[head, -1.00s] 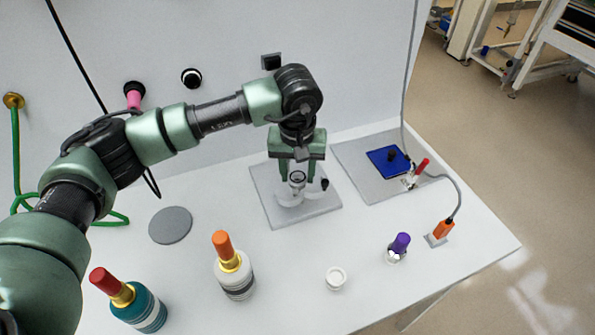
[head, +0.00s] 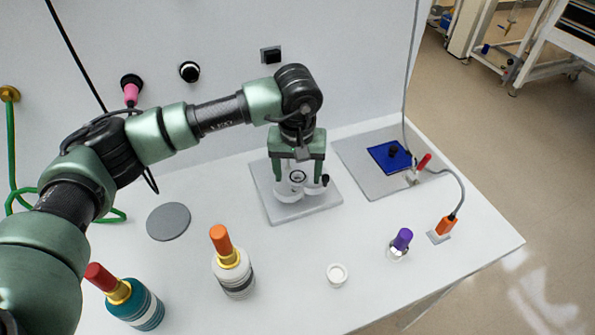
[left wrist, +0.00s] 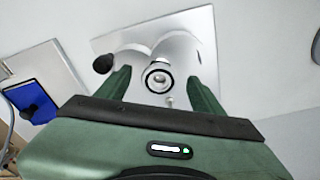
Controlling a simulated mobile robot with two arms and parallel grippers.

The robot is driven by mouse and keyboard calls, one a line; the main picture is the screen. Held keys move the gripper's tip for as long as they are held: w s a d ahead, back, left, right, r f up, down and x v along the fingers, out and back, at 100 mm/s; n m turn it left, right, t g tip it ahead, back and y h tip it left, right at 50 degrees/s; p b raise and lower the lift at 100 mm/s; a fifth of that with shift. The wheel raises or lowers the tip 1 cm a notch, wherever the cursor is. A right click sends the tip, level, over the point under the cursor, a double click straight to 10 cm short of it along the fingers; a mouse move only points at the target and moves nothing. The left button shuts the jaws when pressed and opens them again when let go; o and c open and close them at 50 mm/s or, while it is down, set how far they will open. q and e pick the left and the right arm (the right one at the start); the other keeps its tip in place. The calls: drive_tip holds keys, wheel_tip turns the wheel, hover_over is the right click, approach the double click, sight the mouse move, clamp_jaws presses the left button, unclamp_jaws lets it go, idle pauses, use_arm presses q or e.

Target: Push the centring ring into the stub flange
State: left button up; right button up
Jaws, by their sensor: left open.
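The stub flange (head: 297,190) stands on a grey plate (head: 312,211) near the back wall, its round mouth facing up. In the left wrist view the centring ring (left wrist: 158,68) shows as a dark round ring with a bright metal centre at the mouth of the flange. I cannot tell how deep it sits. My left gripper (head: 298,183) points down over the flange. Its fingers are spread wide, one on each side of the ring, and hold nothing. My right gripper is not in view.
A black knob (left wrist: 103,63) stands on the plate beside one finger. A grey plate with a blue pad (head: 388,158) lies to the right. Two capped bottles (head: 234,275), a small white cup (head: 337,274) and a purple-capped vial (head: 402,240) stand in front. A grey disc (head: 168,222) lies left.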

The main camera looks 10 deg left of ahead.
sight(298, 181)
use_arm(q)
drive_tip(key=shift+r, duration=0.1)
drive_tip(key=r, duration=0.2)
drive_tip(key=r+b, duration=0.1)
drive_tip(key=r, duration=0.2)
drive_tip(key=s+r, duration=0.1)
drive_tip(key=r, duration=0.1)
drive_tip(key=shift+d+r, duration=0.1)
drive_tip(key=shift+r, duration=0.2)
drive_tip(key=shift+f, duration=0.1)
